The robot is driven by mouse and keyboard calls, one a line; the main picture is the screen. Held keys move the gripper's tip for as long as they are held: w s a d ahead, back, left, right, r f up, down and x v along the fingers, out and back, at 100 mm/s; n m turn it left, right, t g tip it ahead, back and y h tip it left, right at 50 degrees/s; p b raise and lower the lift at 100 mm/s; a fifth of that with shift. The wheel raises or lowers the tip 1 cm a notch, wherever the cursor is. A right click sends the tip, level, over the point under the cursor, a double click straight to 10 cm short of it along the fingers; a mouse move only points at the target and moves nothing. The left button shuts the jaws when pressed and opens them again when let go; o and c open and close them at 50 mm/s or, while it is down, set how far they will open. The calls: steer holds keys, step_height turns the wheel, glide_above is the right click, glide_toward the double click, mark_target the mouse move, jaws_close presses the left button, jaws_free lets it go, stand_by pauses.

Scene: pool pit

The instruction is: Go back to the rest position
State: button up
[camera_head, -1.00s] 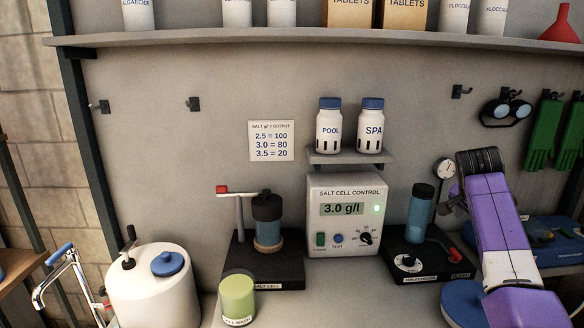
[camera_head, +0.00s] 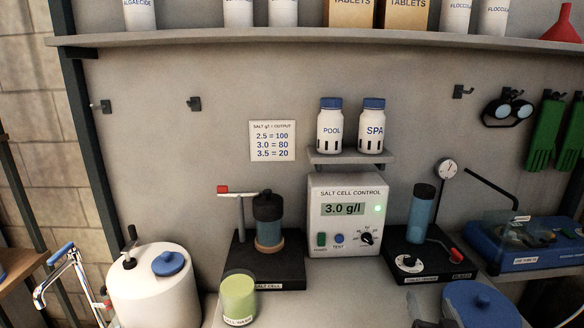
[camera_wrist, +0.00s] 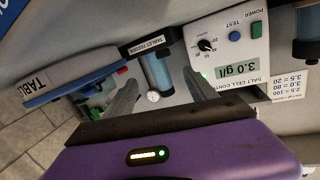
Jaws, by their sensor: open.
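My gripper (camera_wrist: 162,80) shows in the wrist view. Its two grey fingers are spread apart, with nothing held between them. The salt cell control box (camera_wrist: 232,50) lies beyond its right finger, and the tablet feeder's blue cylinder (camera_wrist: 157,72) shows beyond the gap. In the head view, the control box (camera_head: 342,235) stands on the bench and its display reads 3.0 g/l, with a green light lit.
The salt cell stand (camera_head: 266,270) is left of the box, with a green cup (camera_head: 238,298) in front. The tablet feeder (camera_head: 420,245) is on the right, near a blue tester case (camera_head: 525,240). A white tank (camera_head: 153,290) stands at left. A shelf (camera_head: 320,38) runs above.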

steer(key=s+a+n+y, duration=0.1)
steer(key=s+a, duration=0.2)
steer(key=s, duration=1.3)
steer(key=s+a+n+g+y, duration=0.1)
steer(key=s+a, duration=0.3)
steer(key=s, duration=1.1)
steer(key=s+a+n+y, duration=0.1)
steer(key=s+a, duration=0.3)
steer(key=s, duration=1.2)
steer(key=shift+s+f+n+g, duration=0.3)
steer(key=shift+f+n, duration=0.1)
steer(key=shift+f, duration=0.05)
